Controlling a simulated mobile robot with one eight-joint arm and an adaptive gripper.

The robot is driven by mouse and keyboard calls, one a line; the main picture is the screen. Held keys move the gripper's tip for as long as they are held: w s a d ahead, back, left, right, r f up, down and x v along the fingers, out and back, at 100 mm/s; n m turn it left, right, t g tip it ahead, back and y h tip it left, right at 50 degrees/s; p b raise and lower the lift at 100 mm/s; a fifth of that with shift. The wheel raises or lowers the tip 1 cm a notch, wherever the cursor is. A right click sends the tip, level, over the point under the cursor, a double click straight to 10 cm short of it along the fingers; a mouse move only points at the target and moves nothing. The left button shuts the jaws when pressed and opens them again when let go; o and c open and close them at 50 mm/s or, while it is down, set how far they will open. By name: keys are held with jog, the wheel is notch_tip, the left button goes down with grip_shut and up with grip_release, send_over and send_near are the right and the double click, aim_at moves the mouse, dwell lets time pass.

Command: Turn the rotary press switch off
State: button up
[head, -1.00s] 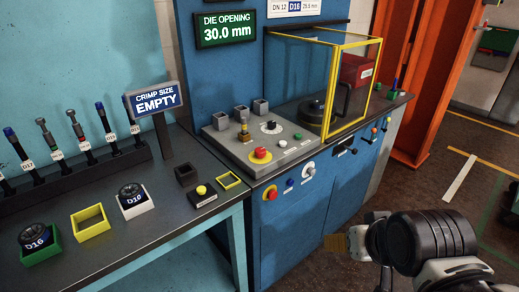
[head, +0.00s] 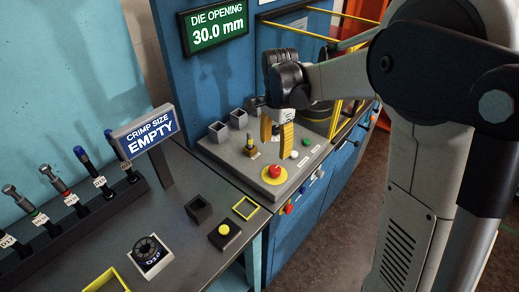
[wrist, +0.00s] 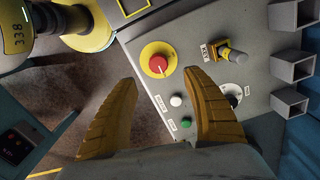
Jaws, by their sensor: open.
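The grey control panel (head: 232,158) sits on the blue press cabinet. In the wrist view, a black rotary knob on a white round plate (wrist: 240,89) is partly hidden behind the right finger. It looks like the rotary press switch; its exact setting is unclear. My gripper (head: 277,138) points down over the panel, open and empty. In the wrist view, its fingertips (wrist: 161,79) straddle the area near the red mushroom button (wrist: 158,65). The knob lies just beyond the right finger. In the head view, my gripper hides it.
A yellow-topped switch (wrist: 232,53), white button (wrist: 176,100) and green button (wrist: 186,123) stand near the knob. Grey square holders (wrist: 292,66) line the panel's back. A yellow-framed guard (head: 300,33) is behind. The crimp display (head: 146,132) stands left.

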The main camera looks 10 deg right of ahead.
aim_at(274, 169)
notch_tip(274, 169, down, 10)
jog(key=b, duration=0.3)
jog(key=shift+s+d+f+b, duration=0.1)
jog(key=shift+s+f+b, duration=0.05)
jog(key=shift+f+b, duration=0.15)
jog(key=shift+c, duration=0.5)
jog(key=shift+r, duration=0.1)
jog(key=c, duration=1.1)
